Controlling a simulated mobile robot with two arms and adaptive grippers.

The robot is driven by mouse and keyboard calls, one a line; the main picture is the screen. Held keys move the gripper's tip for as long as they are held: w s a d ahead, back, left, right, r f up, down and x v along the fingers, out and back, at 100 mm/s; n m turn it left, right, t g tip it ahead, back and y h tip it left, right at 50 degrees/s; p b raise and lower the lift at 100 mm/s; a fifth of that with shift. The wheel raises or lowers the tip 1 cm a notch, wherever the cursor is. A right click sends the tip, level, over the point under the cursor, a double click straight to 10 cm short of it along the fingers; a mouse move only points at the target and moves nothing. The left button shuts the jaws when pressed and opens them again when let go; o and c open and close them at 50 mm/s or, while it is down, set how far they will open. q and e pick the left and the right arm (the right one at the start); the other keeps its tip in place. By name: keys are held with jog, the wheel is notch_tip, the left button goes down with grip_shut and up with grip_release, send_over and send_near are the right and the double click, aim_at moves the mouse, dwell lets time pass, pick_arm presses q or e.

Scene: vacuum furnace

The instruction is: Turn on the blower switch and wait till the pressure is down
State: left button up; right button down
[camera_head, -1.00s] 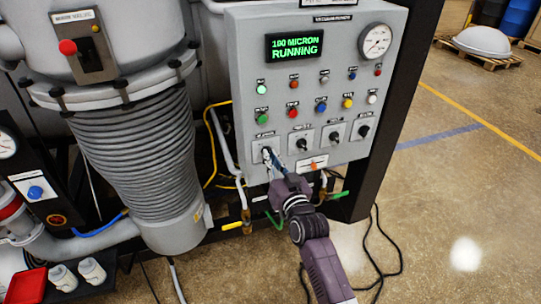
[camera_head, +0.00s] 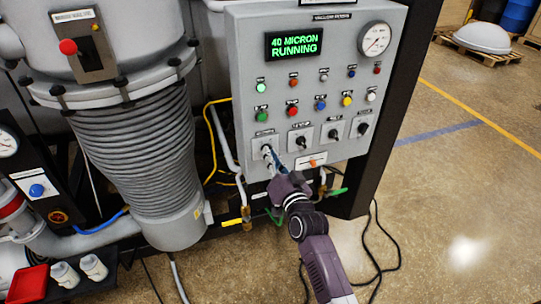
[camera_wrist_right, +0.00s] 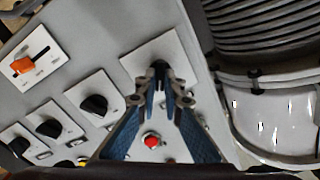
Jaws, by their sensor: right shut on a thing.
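The grey control panel (camera_head: 345,90) has a lit green display (camera_head: 294,43) that reads "40 MICRON RUNNING". A round gauge (camera_head: 374,39) sits at its upper right. Black rotary switches stand in a row low on the panel. My right gripper (camera_head: 269,155) is at the leftmost switch plate (camera_head: 259,145). In the right wrist view my right gripper (camera_wrist_right: 161,88) has its fingertips shut around that switch's dark knob (camera_wrist_right: 159,68), which they mostly hide. I cannot read the switch's label. My left gripper is not in view.
A lit green lamp (camera_head: 261,87) and several coloured buttons are above the switches. An orange-handled switch (camera_head: 313,163) is low on the panel, near my right wrist. A ribbed grey column (camera_head: 135,150) stands to the left. Black cables lie on the floor at right.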

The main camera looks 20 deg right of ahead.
jog(key=c, duration=2.1)
grip_release()
jog(key=shift+s, duration=0.1)
jog(key=s, duration=1.1)
jog(key=shift+s+d, duration=0.2)
jog(key=shift+s, duration=0.2)
jog(key=shift+f, duration=0.1)
